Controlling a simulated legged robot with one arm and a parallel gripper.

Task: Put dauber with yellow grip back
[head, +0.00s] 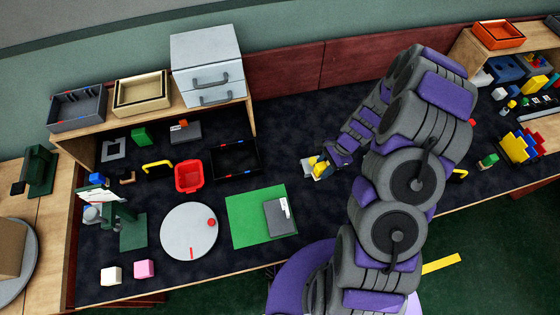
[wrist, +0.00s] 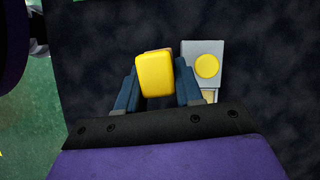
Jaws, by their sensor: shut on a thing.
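My gripper (head: 326,164) is low over the dark table mat, right of the green mat. In the wrist view its two blue fingers (wrist: 156,70) are closed on the sides of the dauber's yellow grip (wrist: 154,82). The grip hides the lower part of the dauber. A light grey holder with a round yellow spot (wrist: 207,66) lies just right of the grip in the wrist view. In the head view this grey holder (head: 307,168) is at the left of my gripper. I cannot tell whether the dauber touches the mat.
A green mat (head: 245,215) with a grey block (head: 278,216) lies to the left. Beyond it are a round white turntable (head: 189,236), a red bin (head: 189,176) and a black tray (head: 240,172). The dark surface behind my gripper is clear.

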